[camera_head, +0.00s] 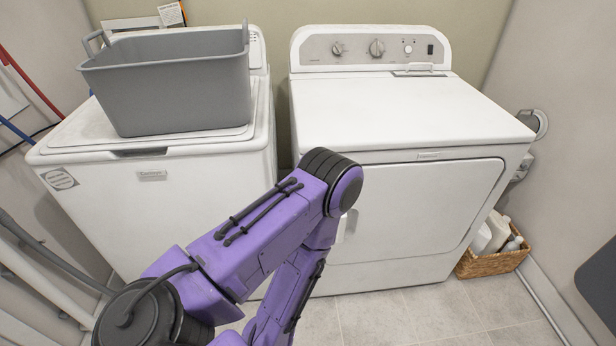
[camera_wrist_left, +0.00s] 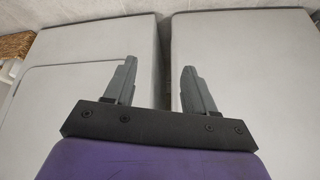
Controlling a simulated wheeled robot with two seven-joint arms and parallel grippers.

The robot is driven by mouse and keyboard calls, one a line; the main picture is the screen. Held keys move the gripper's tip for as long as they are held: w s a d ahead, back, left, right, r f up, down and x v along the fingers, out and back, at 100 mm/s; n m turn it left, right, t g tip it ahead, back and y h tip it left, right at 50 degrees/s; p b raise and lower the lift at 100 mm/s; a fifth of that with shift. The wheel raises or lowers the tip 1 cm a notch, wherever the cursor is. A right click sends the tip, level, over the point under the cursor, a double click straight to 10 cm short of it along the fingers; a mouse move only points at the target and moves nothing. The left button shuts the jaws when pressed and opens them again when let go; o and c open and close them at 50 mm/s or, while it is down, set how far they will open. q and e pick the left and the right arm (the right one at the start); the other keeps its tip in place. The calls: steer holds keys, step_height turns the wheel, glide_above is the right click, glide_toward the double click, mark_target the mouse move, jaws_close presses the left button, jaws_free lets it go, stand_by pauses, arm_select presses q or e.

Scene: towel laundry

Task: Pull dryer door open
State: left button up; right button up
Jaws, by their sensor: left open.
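The white dryer (camera_head: 400,110) stands on the right in the head view. Its front door (camera_head: 425,215) looks shut, flush with the front panel. A door handle (camera_head: 349,224) shows at the door's left edge, partly hidden by my purple left arm. My left gripper is not seen in the head view. In the left wrist view my left gripper (camera_wrist_left: 158,65) is open, with nothing between its fingers. It points toward the gap between the two machines, with the dryer's door (camera_wrist_left: 75,100) on the left of that view. The distance to the door is hard to tell. My right gripper is not in view.
A white washer (camera_head: 190,200) stands left of the dryer, with a grey laundry basket (camera_head: 170,90) on its lid. A wicker basket (camera_head: 490,264) with bottles sits on the floor right of the dryer. The tiled floor (camera_head: 420,315) before the dryer is clear.

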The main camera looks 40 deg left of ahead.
arm_select(q)
steer(key=w+f+t+y+b, duration=0.1)
steer(key=w+f+t+b, duration=0.2)
steer(key=w+b, duration=0.35)
steer(key=w+f+t+y+b, duration=0.1)
steer(key=w+f+t+b, duration=0.15)
steer(key=w, duration=0.65)
steer(key=n+t+y+b, duration=0.2)
steer(key=n+y+b, duration=0.2)
steer(key=y+b, duration=0.5)
glide_toward(342, 227)
steer(key=shift+h, duration=0.4)
steer(key=b+x, duration=0.2)
steer(key=x, duration=0.7)
steer(key=shift+w+a+r, duration=0.1)
steer(key=shift+a+r, duration=0.05)
steer(key=shift+a, duration=0.05)
jaws_close()
steer(key=shift+d, duration=0.1)
